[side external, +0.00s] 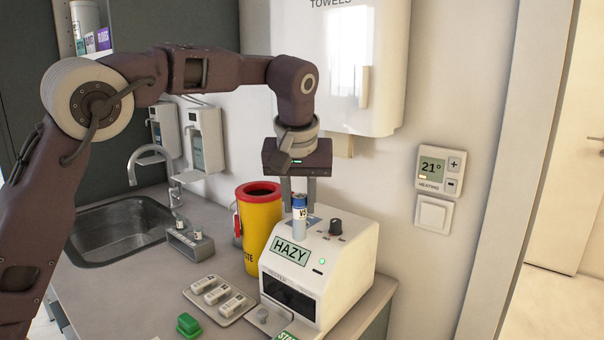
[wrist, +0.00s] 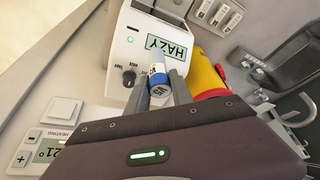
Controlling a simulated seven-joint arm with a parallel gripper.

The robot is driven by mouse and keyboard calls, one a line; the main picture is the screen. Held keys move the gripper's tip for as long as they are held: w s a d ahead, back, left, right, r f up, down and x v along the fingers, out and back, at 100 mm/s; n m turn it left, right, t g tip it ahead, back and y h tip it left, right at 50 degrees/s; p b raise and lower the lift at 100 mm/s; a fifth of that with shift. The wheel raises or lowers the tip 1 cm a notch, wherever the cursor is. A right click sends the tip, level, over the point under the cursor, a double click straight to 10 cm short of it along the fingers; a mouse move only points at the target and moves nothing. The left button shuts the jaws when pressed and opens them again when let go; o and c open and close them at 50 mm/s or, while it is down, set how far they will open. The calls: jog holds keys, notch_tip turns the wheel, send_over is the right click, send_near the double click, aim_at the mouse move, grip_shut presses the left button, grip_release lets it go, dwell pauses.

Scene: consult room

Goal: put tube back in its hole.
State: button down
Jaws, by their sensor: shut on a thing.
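My gripper (side external: 299,196) points down and is shut on a small tube (side external: 299,226) with a blue cap and a pale label. The tube hangs upright over the white device (side external: 346,262) whose screen reads HAZY. In the wrist view the tube (wrist: 157,66) sits between the two fingers (wrist: 163,92), its lower end toward the device (wrist: 122,60). I cannot tell whether the tube's bottom touches the device. The device's hole is not clearly seen. A small grey rack (side external: 190,243) with small pieces in it stands by the sink.
A yellow bin (side external: 262,225) with a red rim stands close behind the device. A tray (side external: 238,312) of several labelled white pieces and a green block (side external: 188,324) lie at the front. The sink (side external: 120,230) is at left. A towel dispenser (side external: 340,60) hangs above on the wall.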

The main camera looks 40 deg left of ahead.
jog(key=s+f+n+g, duration=0.1)
jog(key=s+f+n, duration=0.3)
jog(key=s, duration=1)
jog(key=s+d+f+n+g+y, duration=0.1)
jog(key=s+f+n, duration=0.3)
jog(key=s+f, duration=0.6)
jog(key=shift+s+d+n+g+y, duration=0.3)
jog(key=shift+s+g, duration=0.1)
jog(key=shift+s, duration=1.55)
jog(key=shift+a+f, duration=0.1)
jog(key=shift+f, duration=0.05)
jog(key=shift+f, duration=2.35)
jog(key=c, duration=1)
grip_release()
jog(key=shift+c, duration=0.2)
